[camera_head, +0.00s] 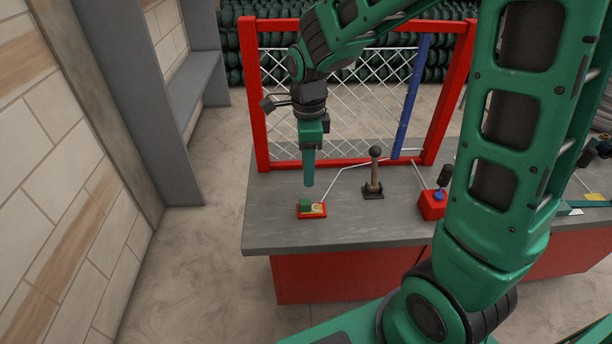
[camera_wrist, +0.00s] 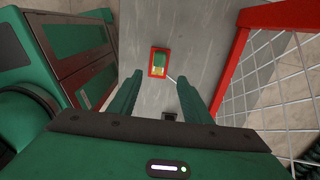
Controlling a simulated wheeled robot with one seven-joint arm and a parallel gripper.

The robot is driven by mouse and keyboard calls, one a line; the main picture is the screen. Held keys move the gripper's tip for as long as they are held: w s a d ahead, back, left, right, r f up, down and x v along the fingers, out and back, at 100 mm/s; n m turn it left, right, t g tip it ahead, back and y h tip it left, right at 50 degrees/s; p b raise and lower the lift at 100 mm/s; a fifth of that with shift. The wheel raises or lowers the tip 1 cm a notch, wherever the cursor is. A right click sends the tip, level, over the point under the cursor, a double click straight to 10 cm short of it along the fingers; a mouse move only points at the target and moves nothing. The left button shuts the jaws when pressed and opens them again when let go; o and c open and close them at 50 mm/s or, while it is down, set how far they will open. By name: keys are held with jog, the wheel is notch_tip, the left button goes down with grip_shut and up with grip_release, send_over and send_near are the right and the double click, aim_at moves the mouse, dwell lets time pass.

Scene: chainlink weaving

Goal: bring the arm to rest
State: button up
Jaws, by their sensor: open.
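My gripper (camera_head: 309,182) points straight down above the left part of the grey bench. In the wrist view my gripper (camera_wrist: 160,98) shows two green fingers spread apart with nothing between them. A small red tray (camera_head: 312,213) with a green block and a yellowish disc lies on the bench just below the fingertips, apart from them. The red tray also shows in the wrist view (camera_wrist: 152,73), beyond the fingertips. My green arm covers much of the right side of the head view.
A red frame (camera_head: 262,120) with wire mesh and a blue bar (camera_head: 410,100) stands behind my gripper. A lever (camera_head: 374,170) and a red box with a black handle (camera_head: 432,206) stand to the right on the grey bench (camera_head: 285,232). Open floor lies left.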

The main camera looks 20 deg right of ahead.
jog(key=shift+r, duration=0.2)
dwell(0.4)
jog(key=s+d+r+n, duration=0.5)
jog(key=s+d+n, duration=0.2)
jog(key=s+d, duration=0.45)
jog(key=s+d+n, duration=0.6)
jog(key=s+n, duration=0.2)
jog(key=s, duration=0.4)
jog(key=shift+s+d+r, duration=0.2)
jog(key=shift+d+r, duration=0.2)
